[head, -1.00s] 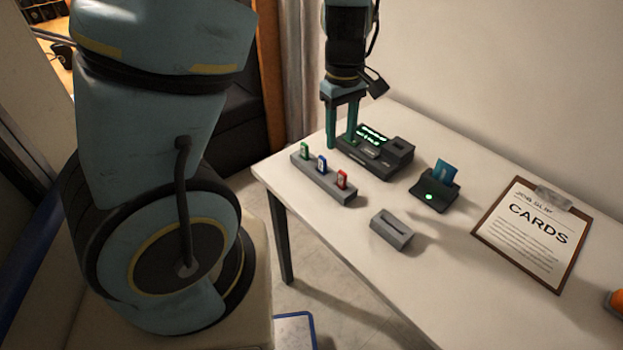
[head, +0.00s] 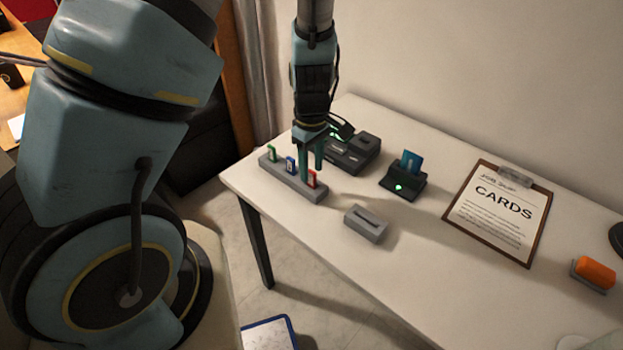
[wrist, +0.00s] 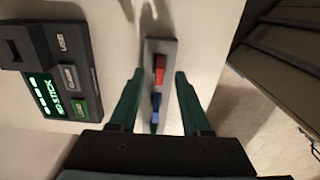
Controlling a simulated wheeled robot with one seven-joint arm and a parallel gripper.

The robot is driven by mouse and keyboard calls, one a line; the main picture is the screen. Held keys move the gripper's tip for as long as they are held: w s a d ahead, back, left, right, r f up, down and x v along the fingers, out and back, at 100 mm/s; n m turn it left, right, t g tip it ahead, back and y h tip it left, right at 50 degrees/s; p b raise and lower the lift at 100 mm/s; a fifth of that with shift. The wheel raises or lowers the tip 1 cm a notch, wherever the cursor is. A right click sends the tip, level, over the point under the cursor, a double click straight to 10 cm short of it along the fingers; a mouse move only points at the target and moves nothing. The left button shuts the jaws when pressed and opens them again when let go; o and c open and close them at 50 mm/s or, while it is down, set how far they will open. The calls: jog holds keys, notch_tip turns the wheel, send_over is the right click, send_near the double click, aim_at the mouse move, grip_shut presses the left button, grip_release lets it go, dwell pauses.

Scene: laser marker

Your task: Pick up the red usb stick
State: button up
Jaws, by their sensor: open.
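The red usb stick (head: 312,179) stands upright at the right end of a grey holder (head: 307,194) on the table. The blue usb stick (head: 290,166) and the green one (head: 271,153) stand in the same holder to its left. My gripper (head: 311,171) points down over the holder at the red stick, with a finger partly in front of it. In the wrist view my gripper (wrist: 160,73) is open, and the red stick (wrist: 160,69) shows between the fingertips, with gaps on both sides. The blue stick (wrist: 156,102) is nearer the palm.
A dark marker device (head: 354,154) with a lit green display stands just behind the holder. A card reader (head: 404,183) with a blue card and a grey slotted block (head: 366,224) are to the right. A clipboard (head: 499,214) and an orange-topped object (head: 594,273) lie farther right.

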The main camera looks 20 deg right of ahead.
aim_at(312, 181)
jog(key=shift+f, duration=1.35)
jog(key=shift+c, duration=0.4)
grip_shut()
